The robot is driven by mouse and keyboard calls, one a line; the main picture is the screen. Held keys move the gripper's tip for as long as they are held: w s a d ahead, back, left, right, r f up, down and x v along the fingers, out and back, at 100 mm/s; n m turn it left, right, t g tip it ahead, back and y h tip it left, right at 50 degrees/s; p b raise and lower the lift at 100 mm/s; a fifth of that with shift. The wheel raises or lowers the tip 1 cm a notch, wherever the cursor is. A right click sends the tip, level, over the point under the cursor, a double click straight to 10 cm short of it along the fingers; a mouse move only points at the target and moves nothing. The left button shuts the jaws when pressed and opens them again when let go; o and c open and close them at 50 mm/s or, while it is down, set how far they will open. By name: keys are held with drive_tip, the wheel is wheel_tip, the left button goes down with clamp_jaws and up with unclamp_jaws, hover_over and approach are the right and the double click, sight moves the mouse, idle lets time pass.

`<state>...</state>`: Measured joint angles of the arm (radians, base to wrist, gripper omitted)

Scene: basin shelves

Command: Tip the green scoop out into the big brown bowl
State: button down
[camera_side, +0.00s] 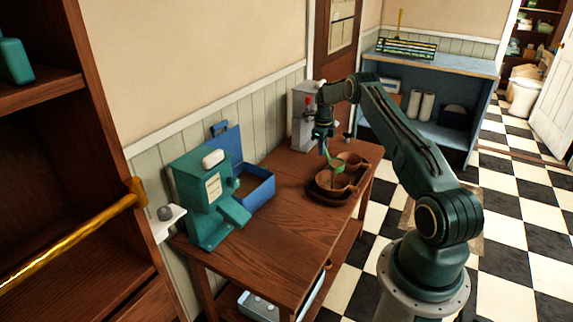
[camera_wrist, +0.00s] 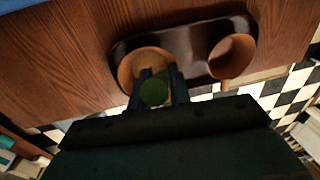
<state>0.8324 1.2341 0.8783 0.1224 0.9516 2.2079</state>
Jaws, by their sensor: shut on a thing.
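My gripper (camera_side: 323,136) is shut on the green scoop (camera_side: 335,163), which hangs below it. In the wrist view the scoop (camera_wrist: 154,92) shows as a green round between the finger tips (camera_wrist: 158,88). Two brown bowls stand side by side in a dark tray. The nearer one in the side view (camera_side: 331,184) looks like the big brown bowl; it is the left one in the wrist view (camera_wrist: 129,70). The scoop is over or beside this bowl, partly covering it. I cannot tell the exact gap, the scoop's tilt or its contents.
The other brown bowl (camera_side: 356,160) is just behind, and the dark tray (camera_wrist: 192,42) holds both. A teal machine (camera_side: 205,195) and an open blue box (camera_side: 256,190) stand at the table's left. The wooden table's (camera_side: 275,238) front is clear.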

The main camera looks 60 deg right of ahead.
drive_tip(key=shift+a+r+h, duration=0.25)
drive_tip(key=shift+a+h, duration=0.7)
drive_tip(key=shift+h, duration=0.45)
idle(2.2)
drive_tip(key=shift+a+h, duration=1.2)
drive_tip(key=shift+h, duration=0.5)
idle(2.7)
